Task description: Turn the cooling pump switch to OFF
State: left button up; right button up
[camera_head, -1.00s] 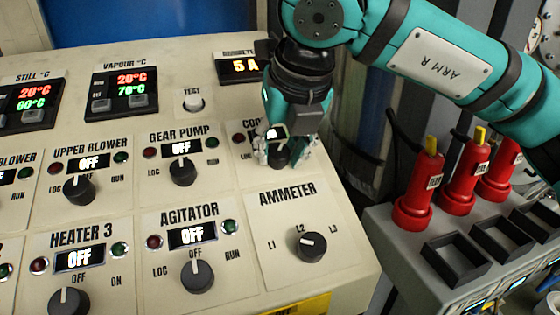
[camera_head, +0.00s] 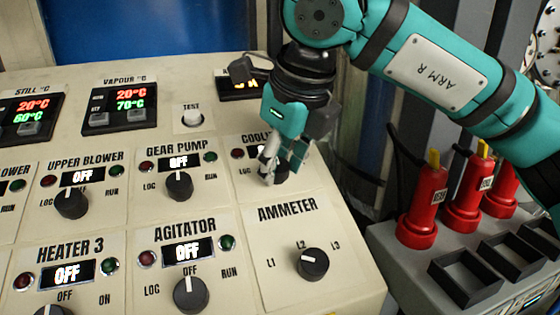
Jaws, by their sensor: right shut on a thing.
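The cooling pump panel has a label that partly shows as "COOLI" (camera_head: 254,138), with a red lamp (camera_head: 237,153) below it. Its black switch knob (camera_head: 281,174) sits between the fingers of my right gripper (camera_head: 283,170). The gripper is shut on the knob from above. The fingers and wrist hide the rest of the label, most of the display and the knob's pointer, so I cannot read its position. My left gripper is not in view.
Nearby knobs are the gear pump knob (camera_head: 179,186) on the left, the agitator knob (camera_head: 190,294) and the ammeter knob (camera_head: 312,263) below. The ammeter display (camera_head: 240,86) is partly hidden by my wrist. Red plugs (camera_head: 424,205) stand on a grey box at the right.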

jog(key=shift+r, duration=0.1)
dwell(0.3)
jog(key=o, duration=1.1)
jog(key=shift+o, duration=0.2)
jog(key=v, duration=1.1)
jog(key=shift+r, duration=0.4)
jog(key=shift+s+d, duration=0.15)
